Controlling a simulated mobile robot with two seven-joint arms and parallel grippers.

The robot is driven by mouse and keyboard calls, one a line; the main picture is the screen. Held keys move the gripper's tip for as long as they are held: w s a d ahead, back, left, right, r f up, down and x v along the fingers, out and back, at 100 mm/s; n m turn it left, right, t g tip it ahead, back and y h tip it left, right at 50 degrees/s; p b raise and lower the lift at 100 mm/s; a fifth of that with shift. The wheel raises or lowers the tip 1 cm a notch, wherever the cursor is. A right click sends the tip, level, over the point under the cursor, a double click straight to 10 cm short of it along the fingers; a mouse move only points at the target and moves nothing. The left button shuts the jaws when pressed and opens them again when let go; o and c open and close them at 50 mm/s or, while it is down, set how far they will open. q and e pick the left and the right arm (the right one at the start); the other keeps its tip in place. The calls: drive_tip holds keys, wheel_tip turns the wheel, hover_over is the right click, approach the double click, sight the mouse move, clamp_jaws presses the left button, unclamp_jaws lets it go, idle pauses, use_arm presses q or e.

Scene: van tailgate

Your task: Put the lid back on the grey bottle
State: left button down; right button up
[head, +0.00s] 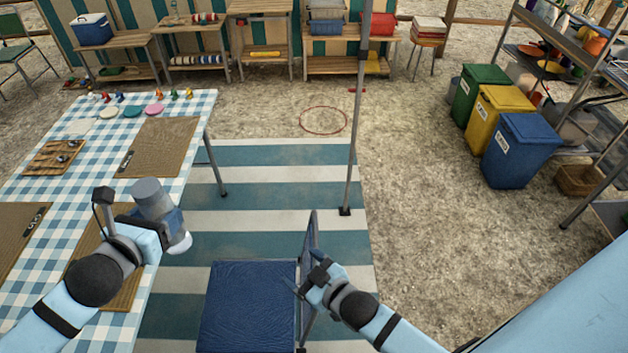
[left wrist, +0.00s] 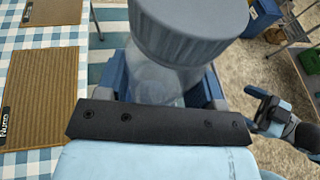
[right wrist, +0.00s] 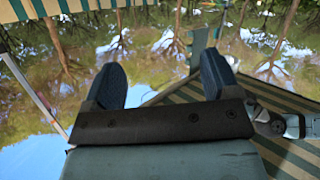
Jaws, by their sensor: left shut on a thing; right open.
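My left gripper (head: 168,222) is shut around the bottle's body and holds it beside the right edge of the checked table. The bottle shows a grey upper end (head: 150,193) and a whitish lower end (head: 181,243), tilted. In the left wrist view a wide grey ribbed lid (left wrist: 188,32) covers the top of the bottle's clear body (left wrist: 160,82). I cannot tell how firmly the lid sits.
The checked table (head: 88,140) holds brown mats (head: 160,147), a wooden board (head: 55,157), coloured discs (head: 154,109) and several small coloured figures. A metal pole (head: 357,110) rises behind.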

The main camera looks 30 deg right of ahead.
drive_tip(key=s+d+f+m+g+h, duration=0.1)
drive_tip(key=s+d+f+m+g, duration=0.1)
drive_tip(key=s+f, duration=0.3)
drive_tip(key=s+d+g, duration=0.1)
drive_tip(key=s, duration=0.3)
drive_tip(key=shift+s+f, duration=0.3)
drive_tip(key=shift+a+f, duration=0.1)
